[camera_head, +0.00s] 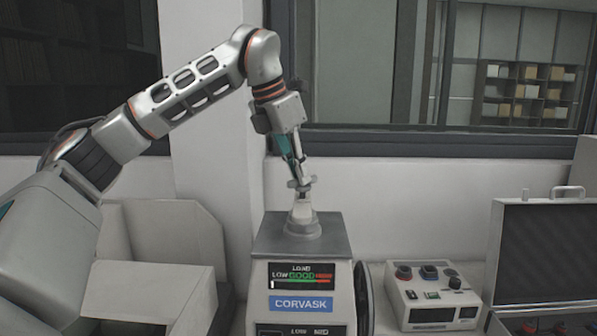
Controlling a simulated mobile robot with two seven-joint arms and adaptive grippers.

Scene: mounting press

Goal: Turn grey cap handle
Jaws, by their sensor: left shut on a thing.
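The grey cap (302,222) sits on top of the mounting press (302,270), a grey and white machine with a "CORVASK" label and a load display. Its upright handle (304,205) rises from the middle of the cap. My left gripper (302,186) comes down from above, slightly tilted, and is shut on the top of the handle. The fingers hide the upper part of the handle. The load display shows LOW, GOOD and a red zone, with a small white mark at its left end. My right gripper is not in view.
A white control box (432,295) with knobs and buttons stands right of the press. An open case (545,250) with dark foam lining is at the far right. A pale open bin (150,290) stands at the left. A wall and window are close behind.

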